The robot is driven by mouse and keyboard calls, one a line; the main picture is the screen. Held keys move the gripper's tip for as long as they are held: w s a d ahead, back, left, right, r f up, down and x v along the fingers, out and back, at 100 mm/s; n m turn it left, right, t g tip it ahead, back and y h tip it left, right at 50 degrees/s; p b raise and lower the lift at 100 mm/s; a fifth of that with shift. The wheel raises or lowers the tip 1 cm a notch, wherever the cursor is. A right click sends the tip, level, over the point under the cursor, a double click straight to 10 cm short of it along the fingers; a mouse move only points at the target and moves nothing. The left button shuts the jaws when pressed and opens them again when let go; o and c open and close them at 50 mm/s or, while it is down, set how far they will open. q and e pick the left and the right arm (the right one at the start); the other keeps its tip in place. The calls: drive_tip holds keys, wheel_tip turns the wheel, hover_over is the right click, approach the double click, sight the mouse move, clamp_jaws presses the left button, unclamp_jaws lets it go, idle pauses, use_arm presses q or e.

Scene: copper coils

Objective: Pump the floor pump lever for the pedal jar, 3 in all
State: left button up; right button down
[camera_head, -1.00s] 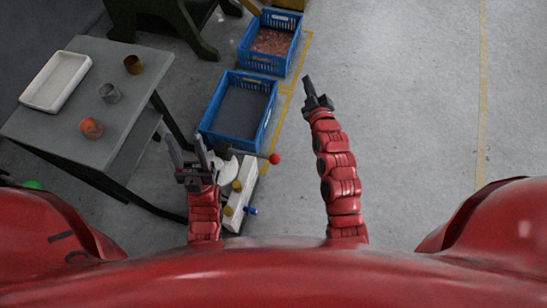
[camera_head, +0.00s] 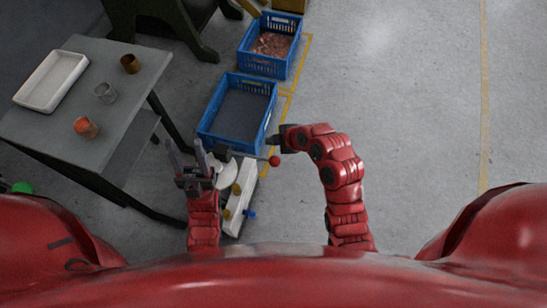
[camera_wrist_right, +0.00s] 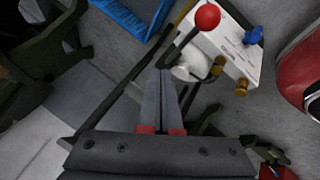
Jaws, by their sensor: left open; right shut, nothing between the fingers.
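The floor pump is a white board (camera_head: 240,196) on the floor with brass-coloured and blue fittings, also in the right wrist view (camera_wrist_right: 235,50). Its dark lever ends in a red ball knob (camera_head: 275,160), seen at the top of the wrist view (camera_wrist_right: 207,16). A white rounded part, perhaps the jar (camera_wrist_right: 190,69), sits beside the lever; my left gripper partly hides it in the head view. My right gripper (camera_head: 270,141) is shut and empty, just above the knob in the picture; contact cannot be told. My left gripper (camera_head: 184,148) is open, left of the pump.
A blue crate with a dark inside (camera_head: 204,131) stands just beyond the pump. Another blue crate (camera_head: 243,62) holds copper-coloured pieces. A grey table (camera_head: 60,125) at left carries a white tray (camera_head: 28,104) and several small cups. The floor at right is clear.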

drive_tip(key=f+b, duration=0.1)
drive_tip(key=f, duration=0.1)
drive_tip(key=f+b, duration=0.1)
drive_tip(key=f, duration=0.2)
drive_tip(key=d+f+b, duration=0.1)
drive_tip(key=f, duration=0.1)
drive_tip(key=shift+s+f, duration=0.15)
drive_tip(key=shift+f, duration=0.15)
drive_tip(key=shift+d+f+b, duration=0.1)
drive_tip(key=shift+f+b, duration=0.3)
drive_tip(key=shift+f, duration=0.15)
idle(1.4)
drive_tip(key=shift+d+f+b, duration=0.1)
drive_tip(key=shift+f+b, duration=0.3)
drive_tip(key=shift+b, duration=0.2)
